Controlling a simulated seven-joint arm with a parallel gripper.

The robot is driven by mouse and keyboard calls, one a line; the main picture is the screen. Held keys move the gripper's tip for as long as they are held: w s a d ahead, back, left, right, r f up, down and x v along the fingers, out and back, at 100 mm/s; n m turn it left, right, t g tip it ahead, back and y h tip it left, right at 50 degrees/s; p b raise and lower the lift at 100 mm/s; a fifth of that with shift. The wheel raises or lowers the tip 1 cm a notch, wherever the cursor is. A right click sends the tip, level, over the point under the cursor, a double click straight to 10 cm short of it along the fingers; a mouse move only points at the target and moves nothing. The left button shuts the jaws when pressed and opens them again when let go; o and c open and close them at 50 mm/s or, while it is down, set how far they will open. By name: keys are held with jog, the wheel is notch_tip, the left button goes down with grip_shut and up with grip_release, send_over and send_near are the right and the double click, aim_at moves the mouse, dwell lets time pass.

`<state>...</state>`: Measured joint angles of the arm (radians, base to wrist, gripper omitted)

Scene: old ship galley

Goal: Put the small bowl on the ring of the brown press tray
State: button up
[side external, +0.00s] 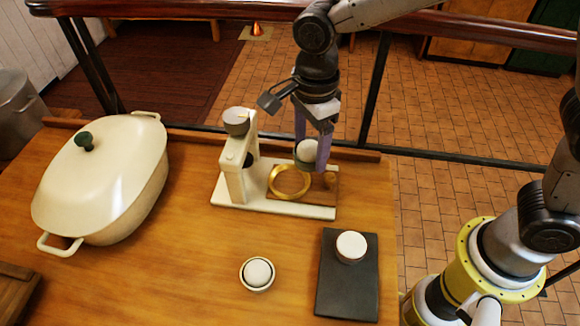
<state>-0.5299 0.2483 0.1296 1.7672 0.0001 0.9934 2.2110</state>
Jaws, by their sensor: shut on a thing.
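My gripper (313,157) points down over the right part of the press and is shut on a small bowl (307,152) with a pale, rounded top. The fingers partly hide the bowl. The press has a cream base and an upright at its left. Its brown tray (323,192) bears a gold ring (271,188). In the picture, the bowl appears just behind and right of the ring. I cannot tell its exact height above the tray.
A small cup (257,286) with a white ball stands in front of the press. A dark slab (346,295) at the right bears a white-topped round pot (351,248). A large cream lidded pot (115,180) fills the left. A raised table edge and rail run behind.

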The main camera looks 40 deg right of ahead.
send_over(290, 181)
jog(key=f, duration=0.4)
jog(key=shift+s+f, duration=0.2)
jog(key=shift+f, duration=0.05)
jog(key=shift+w+f, duration=0.15)
jog(key=shift+f, duration=1.6)
jog(key=shift+f, duration=0.15)
jog(key=o, duration=1.4)
